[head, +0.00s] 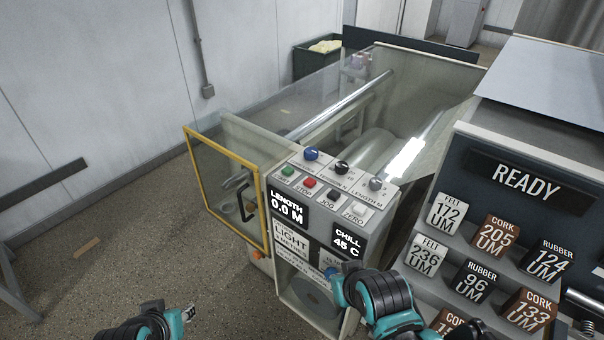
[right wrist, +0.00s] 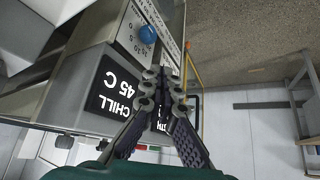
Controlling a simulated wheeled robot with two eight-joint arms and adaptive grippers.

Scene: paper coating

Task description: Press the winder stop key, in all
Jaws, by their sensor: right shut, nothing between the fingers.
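The red STOP key (head: 309,182) sits on the sloped top of the winder's control panel (head: 330,215), between a green key (head: 288,171) and a black JOG key (head: 333,194). In the head view my right gripper (head: 340,284) is low in front of the panel, below the CHILL display and well apart from the red key. In the right wrist view my right gripper (right wrist: 160,82) is shut and empty, its fingers in front of the panel face. My left gripper (head: 187,312) is at the bottom left, away from the panel; its fingers are not clear.
A white ZERO key (head: 358,209) and several knobs share the panel top. A yellow-framed clear guard door (head: 225,185) stands left of the panel. A rack of labelled blocks with a READY sign (head: 525,180) is close at the right. The floor at left is mostly clear.

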